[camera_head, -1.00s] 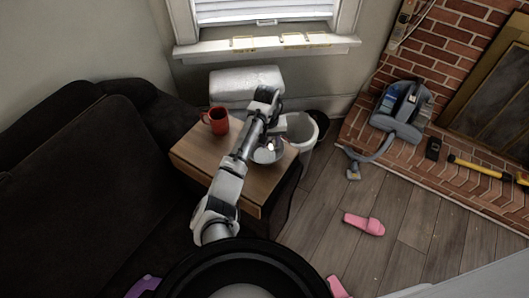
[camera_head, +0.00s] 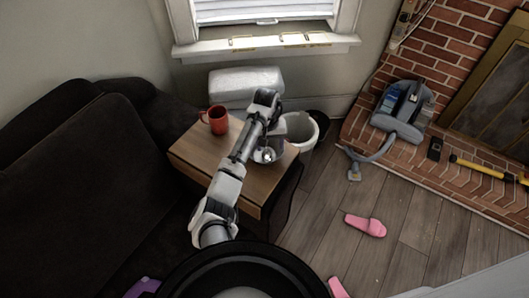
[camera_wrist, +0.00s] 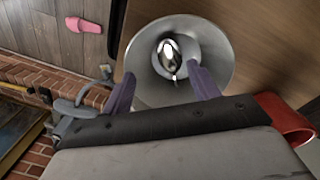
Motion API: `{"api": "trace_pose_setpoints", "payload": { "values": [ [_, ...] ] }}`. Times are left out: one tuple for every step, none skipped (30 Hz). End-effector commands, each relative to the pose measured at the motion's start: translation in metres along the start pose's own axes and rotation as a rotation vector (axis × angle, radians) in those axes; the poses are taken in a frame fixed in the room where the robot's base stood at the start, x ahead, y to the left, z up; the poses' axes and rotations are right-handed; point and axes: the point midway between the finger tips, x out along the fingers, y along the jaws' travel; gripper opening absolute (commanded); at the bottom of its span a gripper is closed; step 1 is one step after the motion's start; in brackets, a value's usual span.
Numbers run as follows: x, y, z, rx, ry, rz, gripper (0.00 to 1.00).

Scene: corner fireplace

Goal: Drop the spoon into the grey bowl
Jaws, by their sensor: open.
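The grey bowl (camera_wrist: 215,47) is on the small wooden table, below my gripper. In the head view the bowl (camera_head: 259,158) is partly hidden by my arm. The spoon (camera_wrist: 171,55) is a small shiny metal shape inside the bowl's outline in the wrist view. In the head view it is only a bright spot (camera_head: 267,156) over the bowl. My gripper (camera_wrist: 161,72) is open, with its two fingers apart above the bowl. The spoon shows beyond the fingertips and is not clasped.
A red mug (camera_head: 216,120) stands on the wooden table (camera_head: 199,150), left of my arm. A white bin (camera_head: 301,131) stands right of the table. A dark sofa (camera_head: 85,190) is at left.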

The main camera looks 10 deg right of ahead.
Motion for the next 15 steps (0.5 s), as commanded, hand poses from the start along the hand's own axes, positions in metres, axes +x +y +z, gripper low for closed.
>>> {"api": "trace_pose_setpoints", "payload": {
  "values": [
    [-0.001,0.000,0.000,0.000,0.000,0.000,0.60],
    [-0.002,0.000,0.000,0.000,0.001,0.000,0.60],
    [-0.004,0.000,-0.001,0.001,0.002,0.001,0.60],
    [-0.007,0.001,-0.001,0.001,0.002,0.001,0.60],
    [-0.010,0.000,-0.001,0.001,0.002,0.001,0.60],
    [-0.016,0.000,-0.001,0.001,0.003,0.002,0.60],
    [-0.021,0.001,-0.001,0.002,0.003,0.001,0.60],
    [-0.026,0.001,-0.001,0.002,0.004,0.002,0.60],
    [-0.035,0.001,-0.001,0.002,0.004,0.002,0.60],
    [-0.042,0.001,-0.001,0.002,0.005,0.002,0.60],
    [-0.049,0.001,-0.001,0.002,0.005,0.001,0.60],
    [-0.059,0.001,-0.001,0.002,0.005,0.001,0.60],
    [-0.066,0.001,-0.001,0.002,0.006,0.000,0.60],
    [-0.073,0.000,-0.001,0.001,0.005,0.001,0.60],
    [-0.082,0.001,-0.001,0.003,0.005,0.000,0.60]
  ]
}}
